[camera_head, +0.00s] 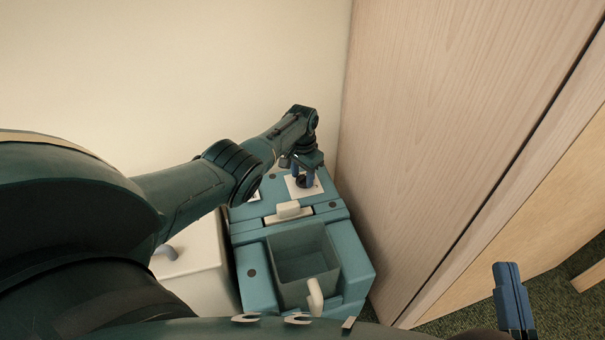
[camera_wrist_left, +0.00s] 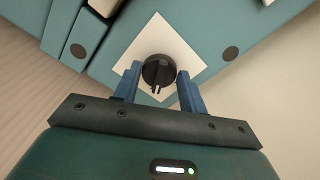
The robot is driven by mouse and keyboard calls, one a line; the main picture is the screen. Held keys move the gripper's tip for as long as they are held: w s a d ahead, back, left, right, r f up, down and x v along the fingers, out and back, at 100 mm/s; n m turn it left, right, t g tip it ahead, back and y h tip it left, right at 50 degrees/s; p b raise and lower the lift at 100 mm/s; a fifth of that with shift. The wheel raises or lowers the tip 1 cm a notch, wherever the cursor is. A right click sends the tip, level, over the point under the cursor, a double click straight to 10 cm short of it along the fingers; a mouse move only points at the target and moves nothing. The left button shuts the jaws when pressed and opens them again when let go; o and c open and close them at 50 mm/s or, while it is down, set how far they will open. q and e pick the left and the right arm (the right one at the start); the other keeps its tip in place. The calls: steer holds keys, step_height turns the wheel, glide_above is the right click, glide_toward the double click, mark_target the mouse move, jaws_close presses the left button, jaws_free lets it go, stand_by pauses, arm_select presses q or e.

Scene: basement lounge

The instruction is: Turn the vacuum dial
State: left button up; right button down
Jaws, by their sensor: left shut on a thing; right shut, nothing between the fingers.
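The vacuum is a teal box-shaped machine (camera_head: 342,258) with an open bin in its front, standing against the wall. Its black dial (camera_wrist_left: 158,68) sits on a white square plate (camera_wrist_left: 150,35) on the teal top; the plate also shows in the head view (camera_head: 292,189). My left gripper (camera_head: 306,178) reaches down over the dial from the left. In the left wrist view its two blue fingers (camera_wrist_left: 158,88) are shut on the dial, one at each side. My right gripper (camera_head: 511,290) is shut and empty at the lower right, away from the vacuum.
A pale cabinet (camera_head: 190,265) stands left of the vacuum. A tall wooden panel (camera_head: 440,130) rises close on its right. A cream wall (camera_head: 170,70) is behind. Dark green carpet (camera_head: 560,300) shows at lower right.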

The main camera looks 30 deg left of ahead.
mark_target(303, 177)
arm_select(q)
steer(key=o, duration=0.9)
steer(key=shift+o, duration=0.2)
steer(key=shift+r, duration=0.2)
step_height(303, 177, up, 2)
steer(key=shift+r+p, duration=0.25)
steer(key=shift+p, duration=0.95)
step_height(303, 177, up, 10)
steer(key=p, duration=0.6)
steer(key=shift+r, duration=0.15)
arm_select(e)
steer(key=d+g+h, duration=0.1)
steer(key=d+h, duration=0.1)
steer(key=shift+g+h, duration=0.3)
